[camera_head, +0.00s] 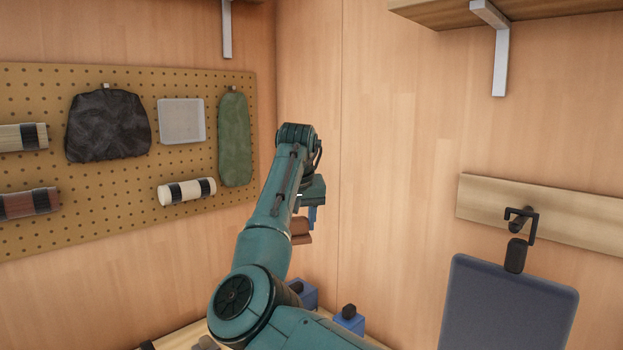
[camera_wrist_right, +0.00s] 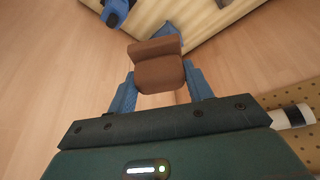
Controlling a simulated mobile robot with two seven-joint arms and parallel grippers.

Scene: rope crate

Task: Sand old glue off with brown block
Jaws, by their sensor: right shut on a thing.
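The brown block (camera_head: 301,231) is held in the air, partly hidden behind my right arm in the head view. In the right wrist view the brown block (camera_wrist_right: 158,72) sits between the two blue fingers of my right gripper (camera_wrist_right: 160,88), which is shut on it. In the head view my right gripper (camera_head: 311,216) is high in front of the wall corner, above the bench. No old glue can be made out in either view. My left gripper is in neither view.
A pale bench (camera_head: 185,338) shows at the bottom, with blue clamp-like blocks (camera_head: 348,319) near the corner. A pegboard (camera_head: 120,215) with hung items is on the left wall. A dark grey board (camera_head: 510,305) hangs at right, below a shelf (camera_head: 555,8).

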